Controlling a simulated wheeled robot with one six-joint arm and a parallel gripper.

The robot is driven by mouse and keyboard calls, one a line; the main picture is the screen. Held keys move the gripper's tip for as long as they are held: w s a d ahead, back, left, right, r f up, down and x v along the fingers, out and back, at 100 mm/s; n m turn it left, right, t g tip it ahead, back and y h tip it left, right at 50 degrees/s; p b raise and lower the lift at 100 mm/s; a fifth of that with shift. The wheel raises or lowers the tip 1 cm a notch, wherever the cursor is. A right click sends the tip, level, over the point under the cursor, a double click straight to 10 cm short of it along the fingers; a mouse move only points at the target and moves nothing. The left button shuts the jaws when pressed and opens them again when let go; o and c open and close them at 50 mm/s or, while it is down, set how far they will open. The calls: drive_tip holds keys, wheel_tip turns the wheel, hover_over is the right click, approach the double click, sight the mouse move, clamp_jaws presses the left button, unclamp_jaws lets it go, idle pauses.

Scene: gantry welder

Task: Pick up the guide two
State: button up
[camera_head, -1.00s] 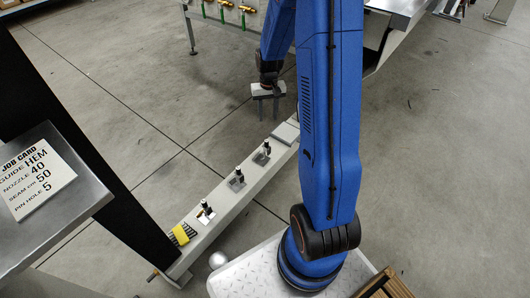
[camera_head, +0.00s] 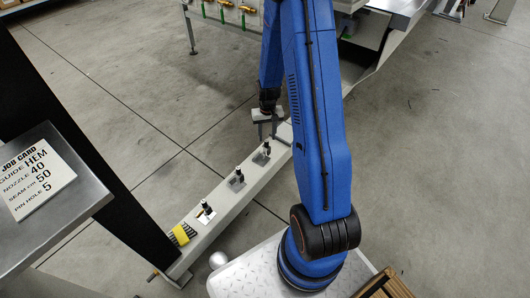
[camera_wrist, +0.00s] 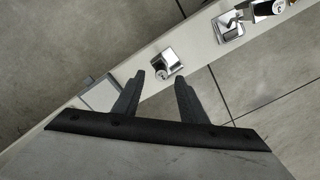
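Three small fittings with dark uprights on square metal plates stand in a row on a long pale beam (camera_head: 222,201). They are the far one (camera_head: 266,148), the middle one (camera_head: 237,177) and the near one (camera_head: 205,209). No label shows which is guide two; it may be the middle one, also seen in the wrist view (camera_wrist: 228,27). My gripper (camera_head: 267,136) is over the beam's far part, open and empty. In the wrist view its fingers (camera_wrist: 159,79) point towards the far fitting (camera_wrist: 166,62), which appears just beyond the gap between the tips.
A yellow-and-dark brush-like item (camera_head: 182,234) lies at the beam's near end. A job card (camera_head: 35,180) reading "GUIDE HEM" lies on a metal stand at left. A dark slanted post (camera_head: 105,175) rises beside the beam. Grey floor is open left of the beam.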

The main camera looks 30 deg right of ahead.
sight(267, 140)
drive_tip(key=shift+a+f, duration=0.15)
drive_tip(key=shift+f, duration=1.95)
drive_tip(key=shift+c, duration=0.5)
clamp_jaws()
drive_tip(key=shift+r, duration=0.15)
wheel_tip(267, 140, up, 12)
